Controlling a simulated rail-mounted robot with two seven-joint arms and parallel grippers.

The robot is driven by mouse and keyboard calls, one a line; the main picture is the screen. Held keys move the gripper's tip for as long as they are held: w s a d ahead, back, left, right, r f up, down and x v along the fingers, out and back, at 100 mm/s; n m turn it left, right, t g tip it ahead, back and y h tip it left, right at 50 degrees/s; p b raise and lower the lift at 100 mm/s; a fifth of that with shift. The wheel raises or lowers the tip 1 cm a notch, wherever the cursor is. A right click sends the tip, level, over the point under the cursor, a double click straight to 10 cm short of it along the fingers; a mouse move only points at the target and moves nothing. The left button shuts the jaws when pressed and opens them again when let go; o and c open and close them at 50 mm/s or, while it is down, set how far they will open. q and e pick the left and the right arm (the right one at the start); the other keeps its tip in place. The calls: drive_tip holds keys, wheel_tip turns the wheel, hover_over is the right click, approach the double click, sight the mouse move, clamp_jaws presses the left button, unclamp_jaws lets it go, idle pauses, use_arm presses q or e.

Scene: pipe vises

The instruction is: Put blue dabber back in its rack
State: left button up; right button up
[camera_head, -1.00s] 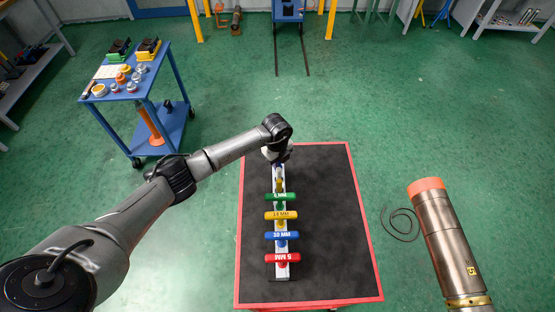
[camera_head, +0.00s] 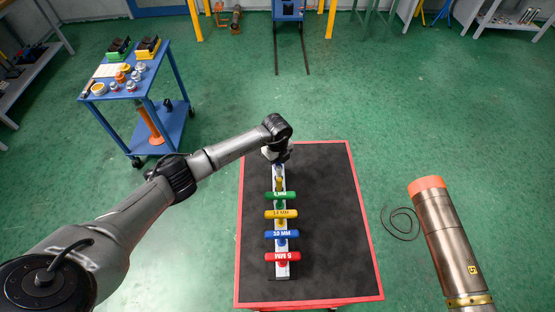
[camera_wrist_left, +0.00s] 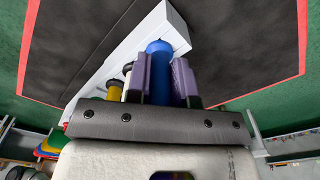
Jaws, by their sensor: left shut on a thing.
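The blue dabber (camera_wrist_left: 158,62) stands between the two purple fingers of my left gripper (camera_wrist_left: 160,82) in the left wrist view, and the gripper is shut on it. Its blue end meets or overlaps the white rack (camera_wrist_left: 172,22); I cannot tell whether it sits in a hole. In the head view, my left gripper (camera_head: 277,155) is over the far end of the white rack (camera_head: 281,272), and its wrist hides most of the dabber. A yellow dabber (camera_wrist_left: 114,91) is beside the gripper in the left wrist view. My right gripper is not in view.
The rack also holds red (camera_head: 283,257), blue (camera_head: 282,234), yellow (camera_head: 281,213) and green (camera_head: 281,195) T-handled tools. The black tabletop (camera_head: 325,220) is clear on the right. A metal cylinder (camera_head: 445,240) is at right, and a blue cart (camera_head: 175,125) stands back left.

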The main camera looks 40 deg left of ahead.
use_arm(q)
drive_tip(key=shift+f, duration=0.1)
idle(0.4)
drive_tip(key=o, duration=0.8)
drive_tip(key=shift+o, duration=0.2)
wheel_tip(320, 180, up, 12)
drive_tip(key=shift+a+f+p, duration=0.1)
drive_tip(key=shift+p, duration=0.3)
wheel_tip(320, 180, up, 2)
drive_tip(key=shift+r, duration=0.1)
